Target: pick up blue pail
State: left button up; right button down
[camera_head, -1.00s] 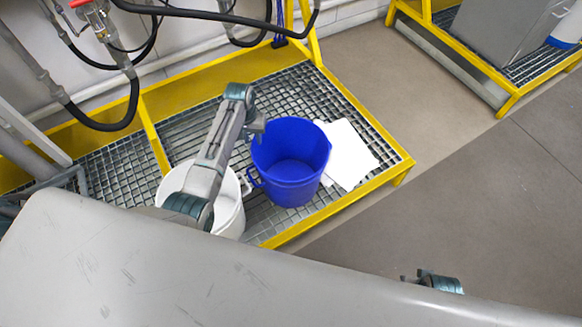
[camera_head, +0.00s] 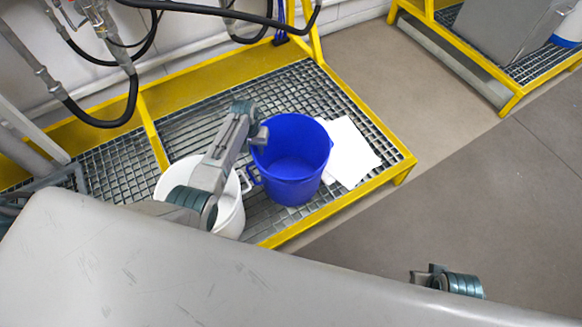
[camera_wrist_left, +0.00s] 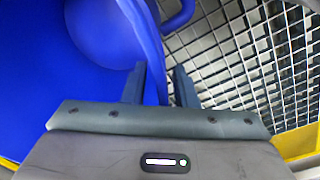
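The blue pail (camera_head: 291,165) stands upright and empty on the grating of a yellow-framed platform. Its handle (camera_head: 253,176) shows at its left side, and also at the top of the left wrist view (camera_wrist_left: 178,17). My left gripper (camera_head: 262,138) is at the pail's left rim. In the left wrist view my left gripper (camera_wrist_left: 160,85) is open, one finger over the inside of the pail (camera_wrist_left: 100,35) and the other outside, with the pail's wall between them. A gap shows beside the outer finger. My right gripper's fingers are not in view.
A white pail (camera_head: 231,212) stands left of the blue one, partly behind my left arm. White sheets (camera_head: 350,152) lie to its right on the grating (camera_head: 300,88). A yellow rail (camera_head: 340,206) edges the platform. Black hoses (camera_head: 110,124) hang at the back left. Floor at right is clear.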

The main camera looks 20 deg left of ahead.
pick_arm(q)
grip_shut()
dwell(1.2)
